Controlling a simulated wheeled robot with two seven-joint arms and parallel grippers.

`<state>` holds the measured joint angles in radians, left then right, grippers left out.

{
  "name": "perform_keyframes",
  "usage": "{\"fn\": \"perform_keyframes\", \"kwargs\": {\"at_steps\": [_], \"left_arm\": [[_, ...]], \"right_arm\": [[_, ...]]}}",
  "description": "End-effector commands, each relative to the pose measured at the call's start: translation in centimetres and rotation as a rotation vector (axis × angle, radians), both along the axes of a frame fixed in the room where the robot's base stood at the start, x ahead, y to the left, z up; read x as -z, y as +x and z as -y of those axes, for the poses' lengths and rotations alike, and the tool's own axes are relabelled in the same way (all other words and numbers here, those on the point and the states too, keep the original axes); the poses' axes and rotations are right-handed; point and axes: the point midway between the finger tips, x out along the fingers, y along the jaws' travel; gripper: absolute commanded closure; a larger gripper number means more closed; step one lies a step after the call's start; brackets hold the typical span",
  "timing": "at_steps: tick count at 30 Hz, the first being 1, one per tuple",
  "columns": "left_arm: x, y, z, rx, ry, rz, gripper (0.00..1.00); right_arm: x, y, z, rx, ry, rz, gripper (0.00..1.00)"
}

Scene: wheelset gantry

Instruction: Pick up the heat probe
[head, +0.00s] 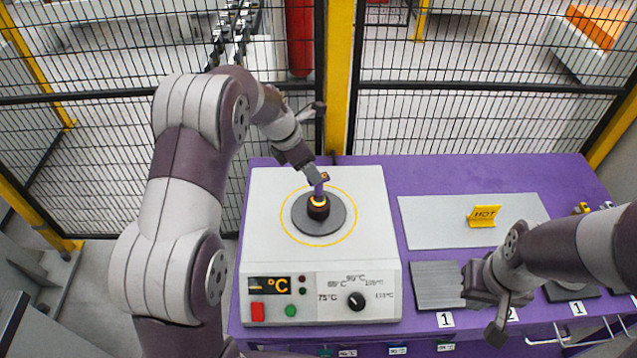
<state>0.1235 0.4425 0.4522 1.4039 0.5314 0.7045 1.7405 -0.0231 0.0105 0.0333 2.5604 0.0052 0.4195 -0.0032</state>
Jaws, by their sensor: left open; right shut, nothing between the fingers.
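A small upright purple piece with a yellowish top (319,187), which looks like the heat probe, stands at the dark ring (318,207) on the round plate of the white heater (268,195). An orange glow shows at the ring's top. My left gripper (315,177) reaches down from the upper left to the top of the purple piece. It is open; I cannot tell whether its fingers are around the piece or beside it, as they partly hide it. My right gripper (472,287) is shut and empty, low over the grey pad at the right.
The heater's front has a display (269,286), buttons and a dial (356,301). To its right a grey plate (425,222) carries a yellow HOT sign (484,215). A ribbed grey pad (436,285) lies in front. The purple table (450,174) backs onto a mesh fence with a yellow post (338,80).

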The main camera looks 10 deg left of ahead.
Motion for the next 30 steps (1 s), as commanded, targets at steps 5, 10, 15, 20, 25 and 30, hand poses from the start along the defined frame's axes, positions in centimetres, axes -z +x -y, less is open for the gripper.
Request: {"fn": "perform_keyframes", "kwargs": {"at_steps": [5,10,15,20,25,30], "left_arm": [[2.5,0.7,0.9,0.003,0.001,0.0,0.43],[4.6,1.4,1.7,0.004,0.003,-0.001,0.43],[7.3,2.1,2.5,0.003,0.002,0.001,0.43],[7.8,2.3,2.6,0.004,0.004,0.005,0.43],[7.8,2.2,2.6,0.004,0.003,0.004,0.69],[7.7,2.3,2.6,0.004,0.004,0.005,1.0]], "right_arm": [[-0.8,0.0,0.0,0.0,0.0,0.0,1.0],[-2.4,0.0,0.0,0.0,0.0,0.0,1.0],[-3.0,0.0,0.0,0.0,0.0,0.0,1.0],[-2.9,0.0,0.0,0.0,0.0,0.0,1.0],[-2.9,0.0,0.0,0.0,0.0,0.0,1.0],[-2.9,0.0,0.0,0.0,0.0,0.0,1.0]]}}
